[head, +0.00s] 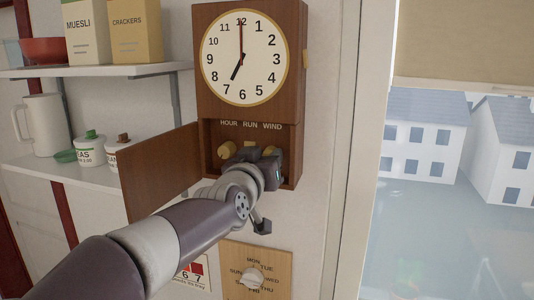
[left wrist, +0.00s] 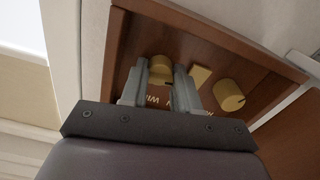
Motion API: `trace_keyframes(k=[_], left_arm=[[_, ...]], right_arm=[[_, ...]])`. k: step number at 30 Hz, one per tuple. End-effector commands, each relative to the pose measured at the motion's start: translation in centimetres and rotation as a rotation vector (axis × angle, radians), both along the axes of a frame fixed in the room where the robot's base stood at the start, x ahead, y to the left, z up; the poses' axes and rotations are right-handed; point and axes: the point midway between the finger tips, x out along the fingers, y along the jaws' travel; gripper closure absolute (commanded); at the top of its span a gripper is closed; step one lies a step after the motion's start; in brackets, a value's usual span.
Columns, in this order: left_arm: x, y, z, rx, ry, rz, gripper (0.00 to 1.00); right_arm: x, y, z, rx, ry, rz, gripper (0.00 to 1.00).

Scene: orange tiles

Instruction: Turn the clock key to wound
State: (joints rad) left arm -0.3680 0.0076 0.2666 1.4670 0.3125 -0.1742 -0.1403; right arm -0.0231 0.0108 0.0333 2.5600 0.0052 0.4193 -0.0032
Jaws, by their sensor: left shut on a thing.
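The wooden wall clock (head: 200,60) has a compartment below its dial, marked HOUR, RUN and WIND. My left gripper (head: 268,156) is at the WIND end of it. In the left wrist view its fingers (left wrist: 162,70) are shut on the brass clock key (left wrist: 160,66), one finger on each side. The gripper hides this key in the head view. Another brass knob (head: 227,150) sits under HOUR, free of the fingers; it also shows in the left wrist view (left wrist: 228,96). A small brass piece (left wrist: 200,76) lies between them. The key's exact angle is unclear.
The compartment's wooden door (head: 160,168) hangs open to the left, beside my forearm. Shelves with boxes, a jug (head: 46,125) and canisters stand further left. A dial plate (head: 284,262) is below the clock. A window (head: 440,180) is at right.

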Motion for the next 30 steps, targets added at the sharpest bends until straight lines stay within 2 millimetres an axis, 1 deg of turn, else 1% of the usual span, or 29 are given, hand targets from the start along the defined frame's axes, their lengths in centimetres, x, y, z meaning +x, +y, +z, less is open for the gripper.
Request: trace_keyframes(k=[1,9,15,21,30], left_arm=[[-0.1,0.1,0.6,0.037,-0.02,0.001,1.0],[-0.1,0.0,0.7,0.259,-0.096,0.002,1.0],[-0.1,0.0,0.8,0.385,-0.139,0.002,1.0],[-0.1,0.0,0.8,0.469,-0.169,0.002,1.0],[-0.1,0.0,0.8,0.519,-0.187,0.003,1.0]], right_arm=[[0.0,0.0,0.5,0.0,0.0,0.0,0.57],[0.0,0.0,1.5,0.0,0.0,0.0,0.57],[0.0,0.0,2.0,0.0,0.0,0.0,0.57],[0.0,0.0,2.3,0.0,0.0,0.0,0.57],[0.0,0.0,2.4,0.0,0.0,0.0,0.57]])
